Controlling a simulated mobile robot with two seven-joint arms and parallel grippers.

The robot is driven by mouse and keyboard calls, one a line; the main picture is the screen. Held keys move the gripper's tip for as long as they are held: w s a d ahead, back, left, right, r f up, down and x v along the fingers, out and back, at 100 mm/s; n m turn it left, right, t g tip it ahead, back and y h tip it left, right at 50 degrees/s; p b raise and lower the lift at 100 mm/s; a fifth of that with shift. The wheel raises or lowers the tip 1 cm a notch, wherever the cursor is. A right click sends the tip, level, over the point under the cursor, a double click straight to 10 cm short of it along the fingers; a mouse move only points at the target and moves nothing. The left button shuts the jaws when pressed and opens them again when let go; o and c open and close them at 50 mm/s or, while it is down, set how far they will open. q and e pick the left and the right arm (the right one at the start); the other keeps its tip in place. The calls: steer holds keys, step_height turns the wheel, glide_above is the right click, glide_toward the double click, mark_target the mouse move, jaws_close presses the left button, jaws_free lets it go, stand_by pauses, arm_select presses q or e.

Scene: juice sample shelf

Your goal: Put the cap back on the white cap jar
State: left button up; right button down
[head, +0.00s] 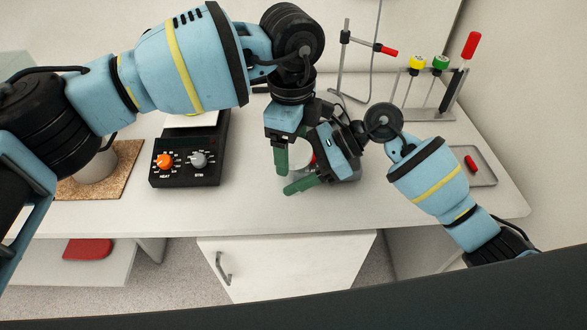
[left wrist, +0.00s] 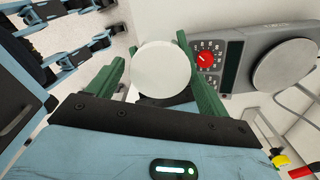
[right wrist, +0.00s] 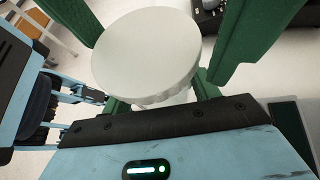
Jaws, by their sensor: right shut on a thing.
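The white cap (left wrist: 162,68) is a round disc between my left gripper's (left wrist: 152,48) green fingers in the left wrist view. It fills the middle of the right wrist view (right wrist: 146,52), where its ridged rim shows. A small part of the clear jar (right wrist: 178,97) shows under it. I cannot tell whether the cap is seated on the jar. My left gripper (head: 290,162) is open around the cap from above. My right gripper (head: 300,176) is lower, shut on the jar from the side. The arms hide most of the jar and cap in the head view.
A black hotplate (head: 186,170) with two knobs stands to the left. A cork mat (head: 125,165) lies further left. A grey scale (left wrist: 227,62) is close to the grippers. A rack (head: 428,112) and a tray (head: 486,176) stand right. The front bench strip is clear.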

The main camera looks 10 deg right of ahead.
arm_select(q)
steer(key=c, duration=0.9)
steer(key=o, duration=1.1)
steer(key=shift+r, duration=0.1)
steer(key=shift+r, duration=2.2)
steer(key=shift+o, duration=0.2)
step_height(320, 180, up, 4)
steer(key=n, duration=0.4)
steer(key=shift+f+n, duration=0.25)
steer(key=shift+n, duration=0.05)
steer(key=shift+f, duration=0.15)
